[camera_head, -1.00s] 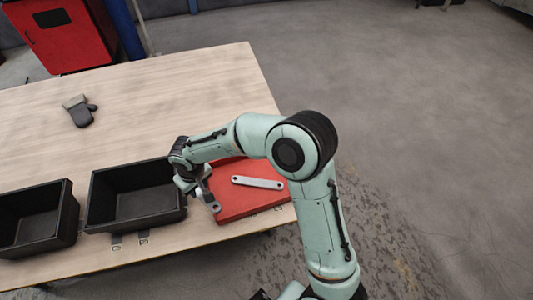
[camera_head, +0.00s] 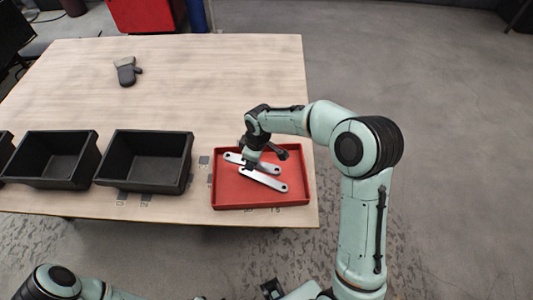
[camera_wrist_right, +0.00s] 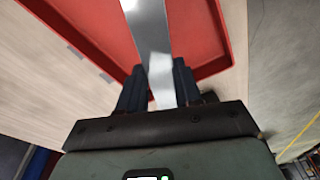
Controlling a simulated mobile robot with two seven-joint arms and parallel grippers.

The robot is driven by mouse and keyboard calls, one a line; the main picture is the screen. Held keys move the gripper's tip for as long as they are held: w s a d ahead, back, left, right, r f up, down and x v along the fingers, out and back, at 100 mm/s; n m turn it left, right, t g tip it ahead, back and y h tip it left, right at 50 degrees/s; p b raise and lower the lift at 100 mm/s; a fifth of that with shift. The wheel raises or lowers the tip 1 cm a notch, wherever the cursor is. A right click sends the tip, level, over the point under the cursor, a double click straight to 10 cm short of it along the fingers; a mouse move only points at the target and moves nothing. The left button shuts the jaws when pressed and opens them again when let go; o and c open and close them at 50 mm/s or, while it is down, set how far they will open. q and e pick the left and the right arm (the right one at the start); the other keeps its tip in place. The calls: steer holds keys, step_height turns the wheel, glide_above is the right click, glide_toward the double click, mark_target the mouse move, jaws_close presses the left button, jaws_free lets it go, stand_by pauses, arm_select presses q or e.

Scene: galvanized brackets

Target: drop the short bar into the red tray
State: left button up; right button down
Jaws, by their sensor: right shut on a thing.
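The red tray (camera_head: 221,203) lies at the table's right front corner. My right gripper (camera_head: 250,166) is over the tray's back left part, pointing down, shut on a flat grey metal bar, the short bar (camera_head: 269,166). In the right wrist view the bar (camera_wrist_right: 148,35) runs between the two fingers (camera_wrist_right: 160,85) with the tray's red floor behind it. A second pale bar (camera_head: 265,181) lies in the tray in front of the held one. I cannot tell whether the held bar touches the tray or the other bar. My left gripper is not in view.
Two black bins (camera_head: 186,172) (camera_head: 88,165) stand left of the tray, with part of another at the left edge. Small grey patches (camera_head: 204,160) mark the table beside the tray. The table's middle is clear.

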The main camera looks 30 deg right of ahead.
steer(key=shift+w+d+f+n+g+y+b, duration=0.2)
steer(key=shift+d+f+n+b, duration=0.5)
steer(key=shift+f+n, duration=1.05)
steer(key=shift+w+d+f+n+g+b, duration=0.2)
steer(key=shift+d+f+n+g+b, duration=0.55)
steer(key=shift+n, duration=1.7)
steer(key=shift+w+d+f+n+t+y+b, duration=0.1)
steer(key=shift+w+d+f+n+b, duration=0.15)
steer(key=shift+d+f+n, duration=1.2)
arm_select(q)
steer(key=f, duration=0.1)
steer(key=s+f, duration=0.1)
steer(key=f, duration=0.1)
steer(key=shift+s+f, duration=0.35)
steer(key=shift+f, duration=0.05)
arm_select(e)
steer(key=shift+a+f+n, duration=0.1)
steer(key=shift+a+n, duration=0.35)
steer(key=shift+n, duration=0.2)
steer(key=c, duration=0.7)
jaws_free()
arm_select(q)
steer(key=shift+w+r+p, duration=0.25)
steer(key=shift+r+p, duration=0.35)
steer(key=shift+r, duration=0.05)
arm_select(e)
step_height(320, 180, up, 13)
steer(key=d, duration=0.2)
steer(key=shift+w, duration=0.2)
